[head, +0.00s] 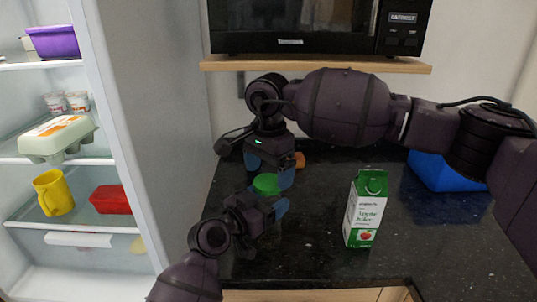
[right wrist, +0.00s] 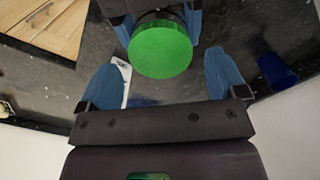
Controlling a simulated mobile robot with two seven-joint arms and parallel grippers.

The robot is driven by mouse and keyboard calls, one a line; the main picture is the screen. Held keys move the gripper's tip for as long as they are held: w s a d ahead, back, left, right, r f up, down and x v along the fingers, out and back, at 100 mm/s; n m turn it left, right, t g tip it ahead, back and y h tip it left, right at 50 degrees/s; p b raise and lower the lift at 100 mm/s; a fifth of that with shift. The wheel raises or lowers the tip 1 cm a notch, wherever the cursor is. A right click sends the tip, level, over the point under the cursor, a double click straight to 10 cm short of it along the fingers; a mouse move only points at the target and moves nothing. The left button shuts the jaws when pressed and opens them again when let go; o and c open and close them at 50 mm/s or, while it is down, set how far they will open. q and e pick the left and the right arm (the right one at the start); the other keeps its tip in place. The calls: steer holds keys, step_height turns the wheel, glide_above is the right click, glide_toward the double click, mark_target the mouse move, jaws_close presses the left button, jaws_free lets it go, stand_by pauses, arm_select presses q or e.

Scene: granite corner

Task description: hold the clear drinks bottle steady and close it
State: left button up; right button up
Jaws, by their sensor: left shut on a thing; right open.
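The clear drinks bottle is mostly hidden; its round green cap (head: 266,184) shows in the head view between my two grippers. The cap also shows from above in the right wrist view (right wrist: 160,50). My left gripper (head: 262,202) is shut on the bottle below the cap. My right gripper (head: 270,172) points down over the cap, open and empty. In the right wrist view, its blue fingers stand wide to either side, with the cap just beyond their tips. I cannot tell how tightly the cap sits on the bottle.
An apple juice carton (head: 365,210) stands to the right on the dark counter (head: 420,245). A blue container (head: 440,172) is behind it. A small orange object (head: 299,159) lies behind my right gripper. An open fridge (head: 165,120) is on the left, and a microwave (head: 290,25) sits on a shelf above.

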steer(key=shift+f, duration=1.1)
steer(key=c, duration=0.9)
steer(key=m, duration=0.9)
steer(key=shift+m, duration=0.4)
steer(key=o, duration=1)
